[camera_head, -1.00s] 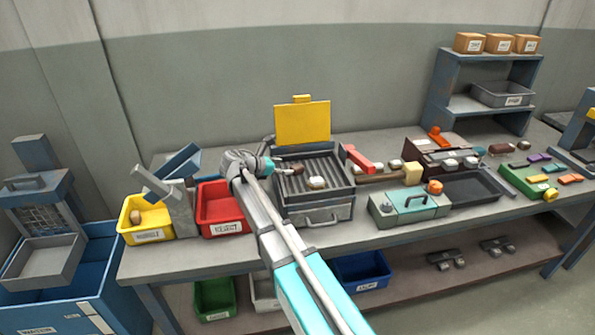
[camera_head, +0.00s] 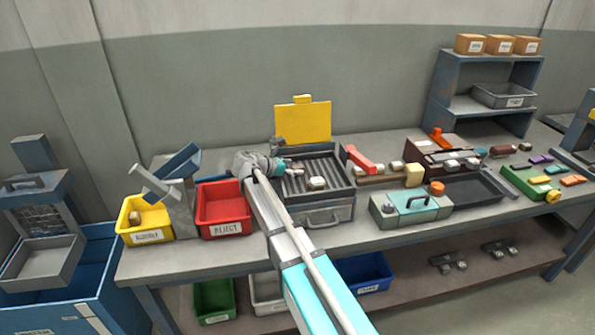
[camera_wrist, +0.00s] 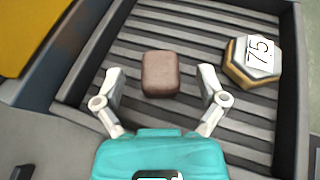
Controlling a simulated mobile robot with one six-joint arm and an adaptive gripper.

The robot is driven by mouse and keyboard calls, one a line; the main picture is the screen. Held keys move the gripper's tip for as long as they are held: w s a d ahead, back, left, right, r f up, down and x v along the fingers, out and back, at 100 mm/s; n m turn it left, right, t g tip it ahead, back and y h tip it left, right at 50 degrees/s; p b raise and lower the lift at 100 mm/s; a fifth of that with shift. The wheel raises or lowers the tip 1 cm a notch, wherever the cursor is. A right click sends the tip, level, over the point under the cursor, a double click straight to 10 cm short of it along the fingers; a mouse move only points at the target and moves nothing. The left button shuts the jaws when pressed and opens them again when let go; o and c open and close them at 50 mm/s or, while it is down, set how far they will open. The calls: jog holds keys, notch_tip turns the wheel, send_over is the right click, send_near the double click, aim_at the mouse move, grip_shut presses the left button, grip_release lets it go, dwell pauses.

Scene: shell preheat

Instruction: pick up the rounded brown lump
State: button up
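The rounded brown lump (camera_wrist: 160,74) lies on the ribbed dark plate (camera_wrist: 205,24) of the grill-like heater. In the wrist view it sits ahead of my gripper (camera_wrist: 160,82), centred between the spread fingers, with clear gaps on both sides. My gripper is open and empty. In the head view my gripper (camera_head: 290,168) is over the left part of the heater (camera_head: 341,187), and the lump there is hard to make out beside the fingers.
The heater's raised yellow lid (camera_head: 303,123) stands behind. The red reject bin (camera_head: 222,207) and a yellow bin (camera_head: 147,236) stand to the left, a teal-lidded box (camera_head: 412,204) to the right.

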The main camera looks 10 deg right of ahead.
jog(key=c, duration=1.1)
jog(key=shift+c, duration=0.2)
jog(key=shift+r, duration=0.1)
jog(key=shift+r+p, duration=0.9)
jog(key=shift+p, duration=0.15)
jog(key=s+a+r+p, duration=0.2)
jog(key=s+r+p, duration=0.3)
jog(key=s, duration=0.1)
jog(key=s+a+r+p, duration=0.2)
jog(key=s+r+p, duration=0.4)
jog(key=s, duration=0.1)
jog(key=shift+s+a, duration=0.15)
jog(key=shift+a, duration=0.15)
